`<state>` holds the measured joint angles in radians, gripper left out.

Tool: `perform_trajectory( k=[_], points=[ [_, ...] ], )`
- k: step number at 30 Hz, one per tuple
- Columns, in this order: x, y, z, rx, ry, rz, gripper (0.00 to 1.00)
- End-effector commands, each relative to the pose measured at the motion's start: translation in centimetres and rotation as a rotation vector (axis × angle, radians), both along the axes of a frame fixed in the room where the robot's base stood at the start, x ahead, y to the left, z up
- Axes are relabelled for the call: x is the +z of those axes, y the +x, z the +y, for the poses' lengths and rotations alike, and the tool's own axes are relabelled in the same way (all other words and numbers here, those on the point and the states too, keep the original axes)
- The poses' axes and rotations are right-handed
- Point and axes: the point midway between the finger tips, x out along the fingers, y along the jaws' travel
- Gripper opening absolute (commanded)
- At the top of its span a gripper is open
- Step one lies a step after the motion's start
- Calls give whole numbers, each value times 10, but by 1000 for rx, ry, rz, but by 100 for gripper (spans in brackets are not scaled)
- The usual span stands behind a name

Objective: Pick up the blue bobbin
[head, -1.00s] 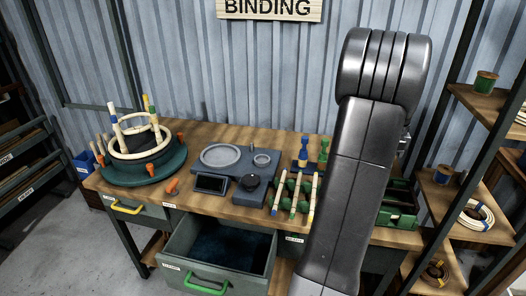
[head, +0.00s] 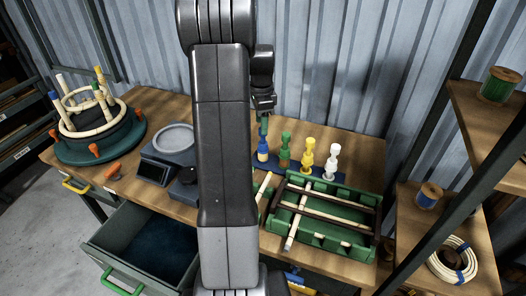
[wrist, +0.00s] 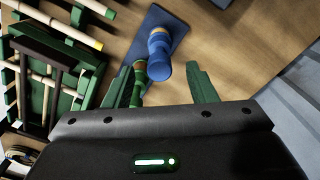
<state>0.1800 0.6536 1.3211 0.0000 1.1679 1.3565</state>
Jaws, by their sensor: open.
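The blue bobbin (head: 263,152) stands upright at the left end of a row of bobbins, on a dark blue base (head: 322,170) at the back of the bench. My gripper (head: 264,124) hangs above it, pointing down. In the wrist view the blue bobbin (wrist: 159,62) shows from above, between and beyond the two green fingers of my gripper (wrist: 162,76). The fingers are spread, with nothing gripped. A green bobbin (head: 284,150) stands just right of the blue one; in the wrist view the green bobbin (wrist: 138,82) lies close to the left finger.
A yellow bobbin (head: 308,157) and a white bobbin (head: 332,161) continue the row. A green rack (head: 330,246) with rods stands in front. A scale (head: 172,138) is left, behind an open drawer (head: 105,244). A blue spool (head: 428,195) sits on the right shelf.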

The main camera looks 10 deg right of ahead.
Motion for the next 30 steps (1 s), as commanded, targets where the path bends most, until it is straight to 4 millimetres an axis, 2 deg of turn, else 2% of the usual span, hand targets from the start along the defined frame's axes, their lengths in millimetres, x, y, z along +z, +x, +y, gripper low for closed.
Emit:
perform_trajectory(
  k=[3, 10, 18, 26, 27, 30],
  points=[
    [-16, 0, 0, 0, 0, 1, 51],
    [-33, 0, -1, 0, 0, 2, 51],
    [-70, -1, -2, 0, 0, 2, 51],
    [-75, 0, -2, 0, 0, -2, 51],
    [-75, 0, -2, 0, 0, -1, 50],
    [-75, 0, -2, 0, 0, -1, 30]
  ],
)
